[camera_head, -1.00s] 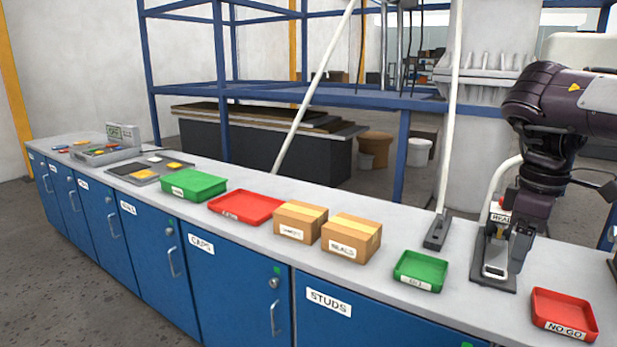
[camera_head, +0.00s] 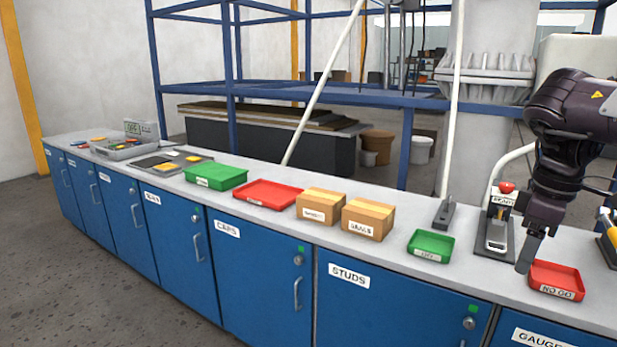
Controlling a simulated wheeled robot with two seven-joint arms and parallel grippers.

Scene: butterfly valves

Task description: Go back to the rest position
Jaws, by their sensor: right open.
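My right gripper (camera_head: 528,258) comes in from the right edge and points down over the bench. It is open, and I see nothing held in it. Its fingertips are between the small press-like fixture (camera_head: 497,232) and the red NO GO tray (camera_head: 556,281), in front of the tray's left edge in the picture. Whether it touches the tray I cannot tell. The fixture stands upright on a dark base, with a red knob on top. My left gripper is not in view.
A green tray (camera_head: 431,246), two cardboard boxes (camera_head: 368,218), a red tray (camera_head: 268,194) and a larger green tray (camera_head: 216,177) line the bench (camera_head: 395,272). A small dark stand (camera_head: 444,214) is left of the fixture. Yellow-handled equipment (camera_head: 607,238) stands at the far right.

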